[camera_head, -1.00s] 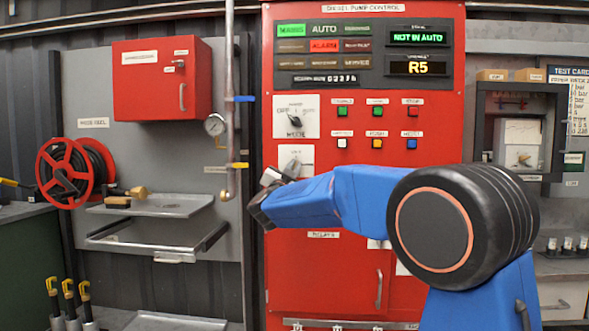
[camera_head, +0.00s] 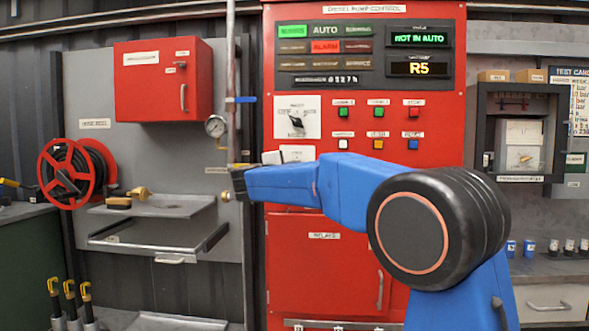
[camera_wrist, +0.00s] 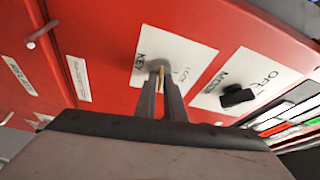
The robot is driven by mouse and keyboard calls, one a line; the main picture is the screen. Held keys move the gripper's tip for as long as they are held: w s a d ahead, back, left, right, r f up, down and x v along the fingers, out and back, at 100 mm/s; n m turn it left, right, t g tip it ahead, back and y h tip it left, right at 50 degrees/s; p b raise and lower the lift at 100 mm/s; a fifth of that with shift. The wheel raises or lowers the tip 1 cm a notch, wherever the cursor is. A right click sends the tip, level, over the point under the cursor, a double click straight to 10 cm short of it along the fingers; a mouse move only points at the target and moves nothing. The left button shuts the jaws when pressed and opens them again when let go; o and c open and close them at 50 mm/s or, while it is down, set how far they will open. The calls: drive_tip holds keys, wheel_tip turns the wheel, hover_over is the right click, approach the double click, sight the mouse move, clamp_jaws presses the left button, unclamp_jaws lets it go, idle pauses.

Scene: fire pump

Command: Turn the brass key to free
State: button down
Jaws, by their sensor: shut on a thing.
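My gripper (camera_wrist: 163,88) is shut on the brass key (camera_wrist: 160,78) in the wrist view. Only a thin brass sliver of the key shows between the fingers. The fingers stand in front of the white key plate (camera_wrist: 190,59), which has KEY and LOCK lettering. The fingers hide the keyhole, and I cannot tell the key's exact angle. The key plate (camera_head: 297,153) is partly covered by my arm there, and the key is hidden.
The mode plate with its black knob (camera_head: 296,122) is just above the key plate; the knob also shows in the wrist view (camera_wrist: 237,96). Several coloured buttons (camera_head: 377,113) are to its right. A vertical pipe (camera_head: 231,60) with a gauge (camera_head: 215,126) stands left of the panel.

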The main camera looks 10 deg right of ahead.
drive_tip(key=shift+m+g, duration=0.4)
drive_tip(key=shift+m, duration=0.5)
drive_tip(key=c, duration=2)
unclamp_jaws()
drive_tip(key=v, duration=1.7)
drive_tip(key=shift+s+r, duration=0.15)
drive_tip(key=shift+s, duration=0.1)
